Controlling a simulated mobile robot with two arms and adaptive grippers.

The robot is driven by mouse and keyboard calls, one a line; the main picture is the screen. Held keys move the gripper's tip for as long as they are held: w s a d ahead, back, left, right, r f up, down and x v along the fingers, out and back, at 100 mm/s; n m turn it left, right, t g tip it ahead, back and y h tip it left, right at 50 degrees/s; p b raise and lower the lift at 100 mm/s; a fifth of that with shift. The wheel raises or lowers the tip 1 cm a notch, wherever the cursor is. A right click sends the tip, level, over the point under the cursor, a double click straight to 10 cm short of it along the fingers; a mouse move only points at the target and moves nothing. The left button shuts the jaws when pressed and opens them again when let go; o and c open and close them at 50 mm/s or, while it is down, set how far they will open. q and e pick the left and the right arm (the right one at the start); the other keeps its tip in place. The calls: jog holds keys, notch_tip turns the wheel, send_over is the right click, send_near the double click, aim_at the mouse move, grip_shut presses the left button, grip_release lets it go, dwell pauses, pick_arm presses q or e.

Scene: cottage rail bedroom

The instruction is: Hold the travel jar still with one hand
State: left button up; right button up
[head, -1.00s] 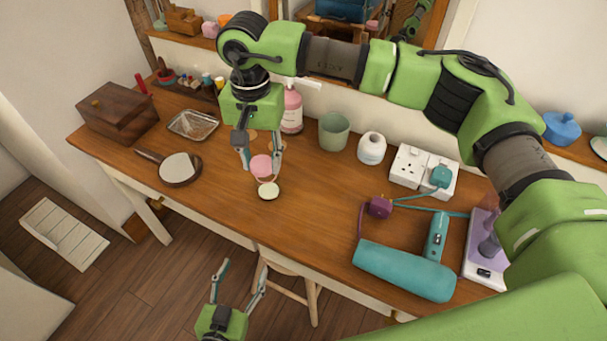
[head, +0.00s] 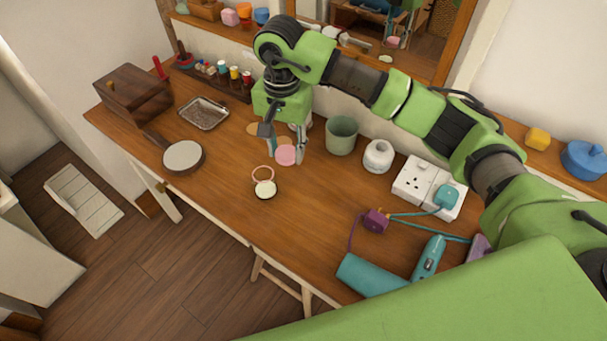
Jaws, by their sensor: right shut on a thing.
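My right gripper (head: 286,150) points down over the middle of the desk, in front of the green cup. Its fingers are shut on a small pink round-topped thing (head: 286,156), which looks like the travel jar; its lower part is hard to make out. My left gripper is not in view.
A green cup (head: 341,136) and a white pot (head: 378,156) stand right of the gripper.

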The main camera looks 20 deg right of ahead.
jog(key=shift+d+f, duration=0.25)
jog(key=p, duration=0.1)
send_over(290, 183)
notch_tip(290, 183, down, 5)
jog(key=shift+f, duration=0.2)
notch_tip(290, 183, down, 4)
jog(key=shift+f+p, duration=0.1)
jog(key=shift+p, duration=0.35)
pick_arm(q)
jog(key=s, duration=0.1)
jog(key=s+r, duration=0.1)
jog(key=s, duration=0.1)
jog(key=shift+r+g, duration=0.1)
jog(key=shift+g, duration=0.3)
pick_arm(e)
jog(key=shift+w, duration=0.1)
jog(key=shift+f, duration=0.1)
jog(key=shift+f+b, duration=0.15)
jog(key=shift+b, duration=0.15)
jog(key=o, duration=1.2)
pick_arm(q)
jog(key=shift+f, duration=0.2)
